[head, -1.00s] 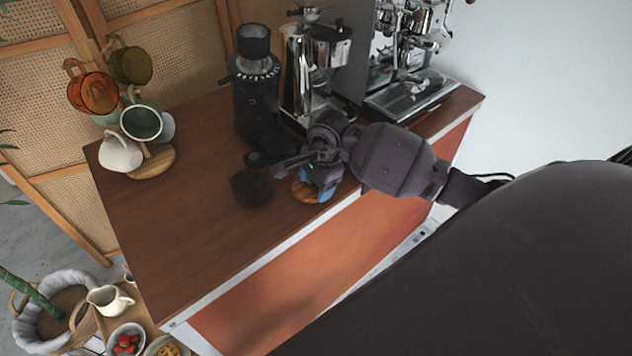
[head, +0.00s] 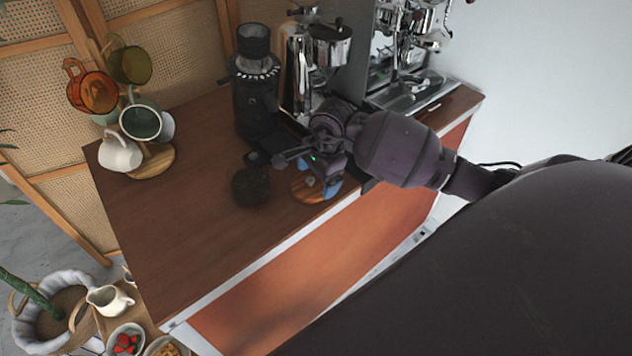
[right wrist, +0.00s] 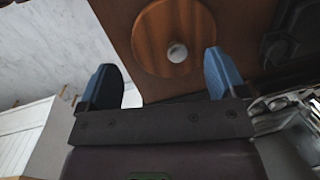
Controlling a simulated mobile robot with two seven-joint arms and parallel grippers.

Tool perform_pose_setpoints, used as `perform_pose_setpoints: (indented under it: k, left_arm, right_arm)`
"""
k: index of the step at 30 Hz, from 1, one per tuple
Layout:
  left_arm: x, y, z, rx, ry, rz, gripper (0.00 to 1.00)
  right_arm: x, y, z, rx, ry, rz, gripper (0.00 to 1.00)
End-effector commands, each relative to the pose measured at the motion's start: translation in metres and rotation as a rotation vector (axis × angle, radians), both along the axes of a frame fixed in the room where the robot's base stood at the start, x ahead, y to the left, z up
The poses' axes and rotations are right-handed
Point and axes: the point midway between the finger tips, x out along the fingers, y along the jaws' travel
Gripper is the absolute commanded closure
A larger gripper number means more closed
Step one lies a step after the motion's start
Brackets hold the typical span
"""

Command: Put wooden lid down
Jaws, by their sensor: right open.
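The round wooden lid (head: 302,189) with a small light knob lies flat on the brown cart top near its front edge. It also shows in the right wrist view (right wrist: 150,40), knob facing up. A dark round jar (head: 250,187) stands just left of the lid. My left gripper is not in view.
A black grinder (head: 255,90) and a chrome machine (head: 318,65) stand behind the lid. An espresso machine (head: 405,70) is at the back right. A mug tree base (head: 152,162) stands at the left. The front left of the cart top (head: 190,240) is clear.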

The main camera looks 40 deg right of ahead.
Motion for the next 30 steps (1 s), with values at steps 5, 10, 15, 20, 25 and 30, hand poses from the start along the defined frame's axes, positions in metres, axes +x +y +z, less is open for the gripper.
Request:
perform_pose_setpoints:
  k: [5, 10, 15, 20, 25, 30]
  left_arm:
    - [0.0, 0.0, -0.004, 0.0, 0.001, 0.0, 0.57]
    - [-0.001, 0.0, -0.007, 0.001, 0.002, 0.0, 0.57]
    - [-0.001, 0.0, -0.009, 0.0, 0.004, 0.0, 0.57]
    - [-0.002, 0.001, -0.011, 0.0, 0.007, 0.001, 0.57]
    - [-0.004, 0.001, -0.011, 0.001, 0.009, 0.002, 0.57]
    - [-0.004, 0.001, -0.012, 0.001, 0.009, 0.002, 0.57]
  right_arm:
    - [-0.004, -0.005, 0.036, -0.003, -0.004, 0.002, 0.09]
    - [-0.008, -0.007, 0.065, -0.003, -0.003, 0.002, 0.09]
    - [-0.011, -0.009, 0.085, -0.001, -0.001, 0.001, 0.09]
    - [-0.015, -0.005, 0.09, 0.026, 0.006, -0.003, 0.09]
    - [-0.033, 0.043, 0.066, 0.315, 0.066, -0.061, 0.09]
    - [-0.061, 0.116, 0.058, 0.862, 0.218, -0.285, 0.09]
